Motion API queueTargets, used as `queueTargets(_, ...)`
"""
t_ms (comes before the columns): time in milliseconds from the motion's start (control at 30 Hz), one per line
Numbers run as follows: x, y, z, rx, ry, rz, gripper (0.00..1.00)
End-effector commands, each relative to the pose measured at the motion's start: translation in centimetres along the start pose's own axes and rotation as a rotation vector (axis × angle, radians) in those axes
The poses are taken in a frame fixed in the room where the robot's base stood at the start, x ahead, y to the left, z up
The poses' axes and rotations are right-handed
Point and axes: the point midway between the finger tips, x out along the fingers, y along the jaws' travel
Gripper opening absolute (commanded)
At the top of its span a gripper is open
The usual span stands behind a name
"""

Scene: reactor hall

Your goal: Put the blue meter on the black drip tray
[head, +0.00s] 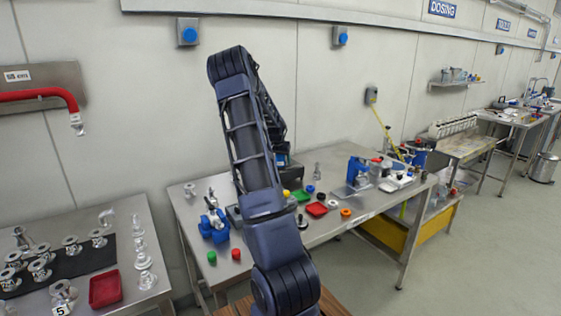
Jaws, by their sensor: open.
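I cannot clearly pick out the blue meter. A dark box with a small blue face (283,160) stands at the back of the middle steel table, partly hidden by my arm; I cannot tell what it is. A blue device (214,226) stands at the left of that table, and a larger blue device (356,171) stands at its right. I cannot make out a black drip tray; part of the tabletop is hidden behind my arm. My arm rises in front of the middle table and bends at the top. My gripper does not show.
The left table holds metal fittings on a black mat (85,262) and a red tray (105,289). Open floor (480,245) lies at the right.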

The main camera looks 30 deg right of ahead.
Motion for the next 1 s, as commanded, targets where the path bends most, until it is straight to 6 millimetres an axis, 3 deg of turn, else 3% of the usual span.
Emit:
queueTargets(500, -9.2, -0.1, 0.0, -0.001, 0.001, -0.002, 0.68)
queueTargets(767, -11.4, 0.0, 0.1, -0.001, -0.001, -0.003, 0.68)
queueTargets(867, -12.3, -0.1, 0.7, -0.007, -0.01, -0.017, 0.68)
queueTargets(1000, -14.7, -0.6, 3.1, -0.034, -0.037, -0.067, 0.68)
